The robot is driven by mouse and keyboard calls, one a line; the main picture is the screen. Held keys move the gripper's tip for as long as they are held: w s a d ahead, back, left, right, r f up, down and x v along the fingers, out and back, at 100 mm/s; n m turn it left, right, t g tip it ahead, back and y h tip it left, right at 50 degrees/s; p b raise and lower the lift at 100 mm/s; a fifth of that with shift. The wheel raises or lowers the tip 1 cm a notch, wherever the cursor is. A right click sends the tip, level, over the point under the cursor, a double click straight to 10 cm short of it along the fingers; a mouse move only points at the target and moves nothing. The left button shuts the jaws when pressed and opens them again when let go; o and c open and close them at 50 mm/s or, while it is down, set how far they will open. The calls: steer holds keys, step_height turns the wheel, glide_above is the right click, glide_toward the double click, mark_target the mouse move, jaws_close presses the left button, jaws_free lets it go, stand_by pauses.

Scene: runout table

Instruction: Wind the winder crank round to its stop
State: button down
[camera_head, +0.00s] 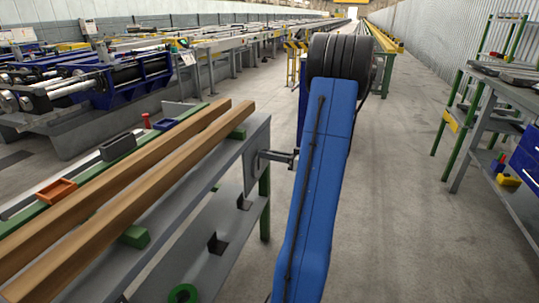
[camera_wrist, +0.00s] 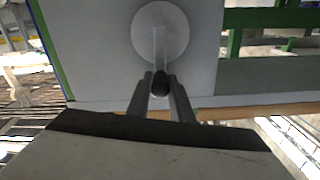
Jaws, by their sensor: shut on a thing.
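The winder's pale round hub (camera_wrist: 160,32) sits on a grey plate (camera_wrist: 95,45) in the wrist view. A thin crank arm (camera_wrist: 155,48) runs down from the hub to a dark round crank knob (camera_wrist: 160,88). My gripper (camera_wrist: 161,78) is shut on this knob, with one finger on each side. In the head view, the winder plate (camera_head: 251,172) is on the end of the runout table, and part of the winder crank (camera_head: 280,155) sticks out from it. My blue arm hides my gripper and the knob there.
Two long wooden beams (camera_head: 150,190) lie on the runout table (camera_head: 215,185), beside an orange tray (camera_head: 56,192) and a dark box (camera_head: 117,146). A grey workbench (camera_head: 490,125) stands at the right. The floor (camera_head: 400,220) between is clear.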

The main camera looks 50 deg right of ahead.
steer(key=shift+s+a+f+n, duration=0.1)
steer(key=shift+a+n, duration=0.1)
steer(key=shift+n, duration=0.1)
steer(key=c, duration=1.6)
jaws_free()
steer(key=shift+d, duration=0.1)
steer(key=v, duration=1.7)
steer(key=shift+s, duration=0.15)
